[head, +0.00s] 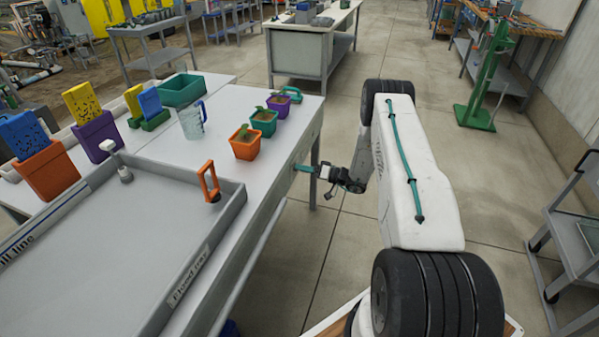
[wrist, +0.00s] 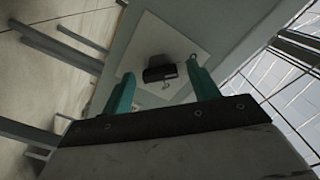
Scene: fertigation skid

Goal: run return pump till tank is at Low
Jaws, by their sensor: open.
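My gripper (head: 300,168) is at the side of the white bench (head: 222,85), at its right edge. In the wrist view its two teal fingers (wrist: 160,75) are spread apart with nothing held between them. A black switch-like part (wrist: 159,73) on a pale plate (wrist: 185,42) shows between and beyond the fingertips. I cannot tell its setting or whether the fingers touch it. A grey tray (head: 110,235) with "fill line" and "flood tray" labels lies on the bench. The tank's level and the pump are not clearly visible.
An orange upright handle (head: 209,182) stands at the tray's right corner. Small potted seedlings (head: 245,143), a clear jug (head: 192,122) and a teal bin (head: 181,90) stand on the bench. A green stand (head: 487,80) is at the right. Open floor lies between.

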